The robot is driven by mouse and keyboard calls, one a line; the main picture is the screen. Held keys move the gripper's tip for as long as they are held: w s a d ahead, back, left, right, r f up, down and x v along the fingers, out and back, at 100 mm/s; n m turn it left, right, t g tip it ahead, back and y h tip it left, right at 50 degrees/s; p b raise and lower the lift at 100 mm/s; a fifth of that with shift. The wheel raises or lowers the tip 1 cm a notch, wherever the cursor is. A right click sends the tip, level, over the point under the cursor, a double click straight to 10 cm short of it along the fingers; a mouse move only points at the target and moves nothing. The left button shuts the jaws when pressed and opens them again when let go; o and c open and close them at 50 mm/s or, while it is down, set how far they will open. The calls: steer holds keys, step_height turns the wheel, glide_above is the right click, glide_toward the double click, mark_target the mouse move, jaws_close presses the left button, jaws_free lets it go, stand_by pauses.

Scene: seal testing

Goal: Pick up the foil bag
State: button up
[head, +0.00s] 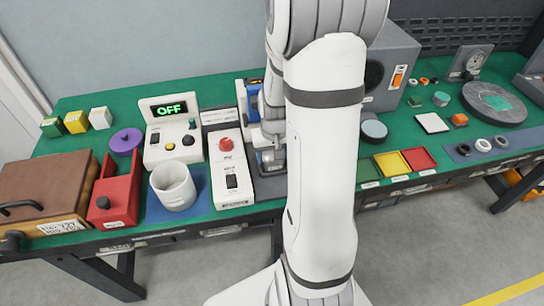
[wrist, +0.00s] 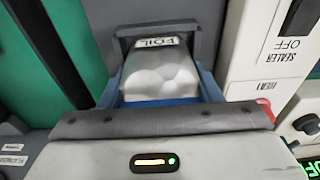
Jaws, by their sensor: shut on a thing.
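The foil bag (wrist: 160,75) is a pale, lumpy bag with a "FOIL" label at its far end, seen in the wrist view. It lies at the mouth of a dark grey holder. My gripper (wrist: 159,88) has its blue-edged fingers on both sides of the bag and is shut on it. In the head view my gripper (head: 270,158) is low over the bench beside the white sealer unit (head: 230,165). My arm and gripper hide the bag there, and I cannot tell whether it is clear of the holder.
The sealer's white body (wrist: 275,50) stands close on the right in the wrist view. In the head view, a white mug (head: 172,186), red box (head: 115,195) and OFF display unit (head: 172,135) crowd the left. Coloured trays (head: 392,163) sit right of my arm.

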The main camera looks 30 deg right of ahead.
steer(key=c, duration=0.4)
steer(key=shift+o, duration=0.2)
steer(key=shift+r, duration=0.15)
